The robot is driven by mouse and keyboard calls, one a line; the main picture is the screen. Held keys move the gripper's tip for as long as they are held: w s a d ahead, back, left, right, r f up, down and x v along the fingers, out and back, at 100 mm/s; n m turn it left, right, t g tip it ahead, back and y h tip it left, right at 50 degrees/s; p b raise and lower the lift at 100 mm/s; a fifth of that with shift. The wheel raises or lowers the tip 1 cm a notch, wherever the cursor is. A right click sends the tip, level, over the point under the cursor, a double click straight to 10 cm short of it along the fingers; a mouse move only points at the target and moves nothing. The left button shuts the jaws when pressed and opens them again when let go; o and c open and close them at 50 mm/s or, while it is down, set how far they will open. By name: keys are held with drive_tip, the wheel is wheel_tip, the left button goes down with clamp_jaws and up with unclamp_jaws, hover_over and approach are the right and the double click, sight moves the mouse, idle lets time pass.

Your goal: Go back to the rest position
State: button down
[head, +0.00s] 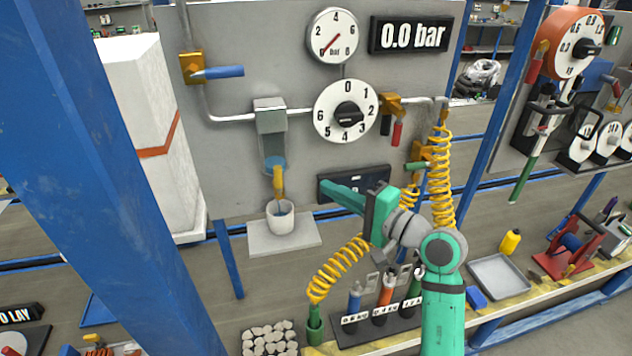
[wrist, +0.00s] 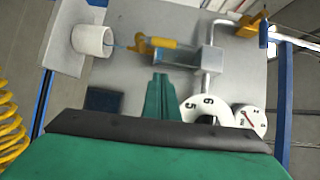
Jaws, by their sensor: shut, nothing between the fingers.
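My gripper (head: 326,190) is at the end of my green arm in the head view, in front of the grey panel and below the numbered dial (head: 346,111). Its fingers are shut together and hold nothing. In the wrist view the closed green fingers (wrist: 159,100) point toward the panel, with the dial (wrist: 207,108) just to their right. The gripper appears clear of the panel and the cup; the exact gap cannot be told.
A white cup (head: 281,219) stands on a small grey shelf (head: 264,243). Yellow coiled hoses (head: 442,180) hang beside my arm. A tool rack (head: 375,329) stands below. A blue post (head: 110,160) stands at left. The gauge display (head: 413,35) reads 0.0 bar.

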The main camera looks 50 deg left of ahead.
drive_tip(key=d, duration=0.4)
drive_tip(key=shift+d, duration=0.2)
drive_tip(key=shift+s, duration=0.1)
